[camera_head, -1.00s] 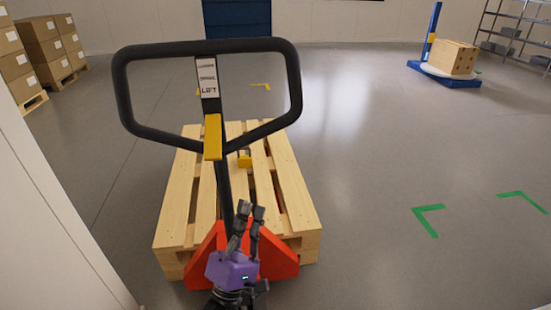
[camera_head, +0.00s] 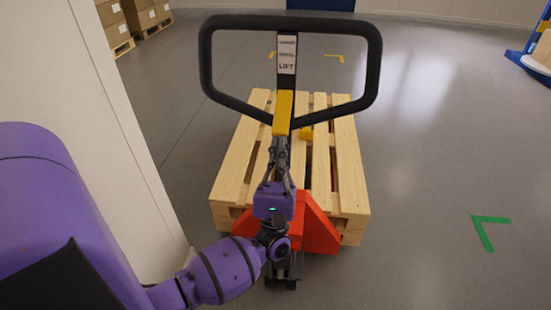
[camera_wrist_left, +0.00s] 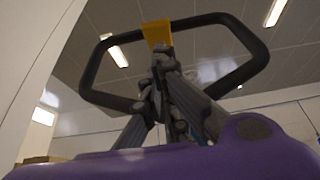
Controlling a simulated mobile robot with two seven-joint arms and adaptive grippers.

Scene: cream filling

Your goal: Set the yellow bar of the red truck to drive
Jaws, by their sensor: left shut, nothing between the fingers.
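The red truck (camera_head: 318,232) stands with its forks under a wooden pallet. Its black loop handle (camera_head: 371,62) rises towards me. The yellow bar (camera_head: 284,112) lies along the handle's stem, below a white label (camera_head: 287,54) whose lowest word reads LIFT. My left gripper (camera_head: 281,145) is shut and empty, its fingertips just below the bar's lower end. In the left wrist view the fingertips (camera_wrist_left: 160,55) are just under the yellow bar (camera_wrist_left: 157,33); whether they touch it I cannot tell. My right gripper is not in view.
The wooden pallet (camera_head: 350,165) is bare on top, with a small yellow part (camera_head: 306,132) of the truck over it. A pale wall or panel (camera_head: 125,130) stands close at left. Boxes (camera_head: 140,14) are stacked at the back left. The floor at right is open, with green marks (camera_head: 490,220).

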